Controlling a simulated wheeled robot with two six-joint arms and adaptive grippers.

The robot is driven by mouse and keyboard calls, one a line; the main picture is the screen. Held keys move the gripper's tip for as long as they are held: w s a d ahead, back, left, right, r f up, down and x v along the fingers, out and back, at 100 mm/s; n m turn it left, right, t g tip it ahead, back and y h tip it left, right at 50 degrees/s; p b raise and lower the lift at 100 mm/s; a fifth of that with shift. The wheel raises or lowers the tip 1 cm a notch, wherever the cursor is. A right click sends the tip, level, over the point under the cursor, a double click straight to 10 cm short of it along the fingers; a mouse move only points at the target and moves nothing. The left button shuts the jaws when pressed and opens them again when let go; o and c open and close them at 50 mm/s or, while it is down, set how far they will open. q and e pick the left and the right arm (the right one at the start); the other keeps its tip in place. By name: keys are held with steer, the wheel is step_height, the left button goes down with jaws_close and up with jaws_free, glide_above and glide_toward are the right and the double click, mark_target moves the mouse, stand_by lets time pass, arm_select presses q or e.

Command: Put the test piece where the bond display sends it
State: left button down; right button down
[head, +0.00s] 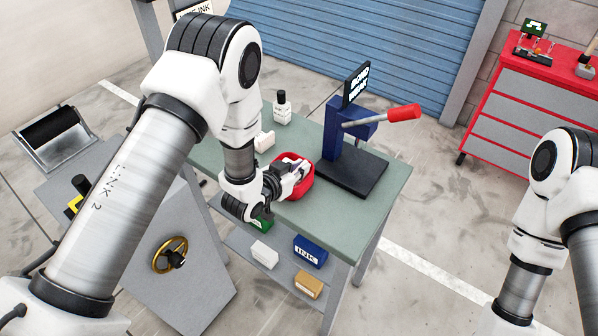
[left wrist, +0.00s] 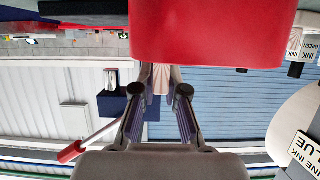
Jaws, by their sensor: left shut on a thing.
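My left gripper (head: 300,170) is over the red bin (head: 305,188) on the green-topped bench. In the left wrist view, which is upside down, the gripper (left wrist: 160,85) is shut on a small pale pinkish piece (left wrist: 160,74), which I take for the test piece. The near wall of the red bin (left wrist: 213,32) hides the piece's other end and the very fingertips. The bond display (head: 356,84) stands on the blue press (head: 345,130); it reads "BOND" above a second word that I cannot read surely. My right arm shows at the right, its gripper out of view.
The press has a black base and a red-tipped lever (head: 403,113) reaching right. A bottle (head: 282,107) and a pale block (head: 265,141) stand at the bench's back. The lower shelf holds a blue ink box (head: 310,252) and other boxes. A red cabinet (head: 530,100) stands far right.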

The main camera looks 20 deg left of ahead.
arm_select(q)
steer(key=shift+w+f, duration=0.1)
steer(key=shift+w, duration=0.2)
steer(key=shift+s+f+b, duration=0.25)
steer(key=shift+b, duration=0.15)
steer(key=shift+w+f, duration=0.1)
steer(key=shift+f, duration=0.1)
steer(key=c, duration=1.2)
jaws_free()
steer(key=shift+a, duration=0.1)
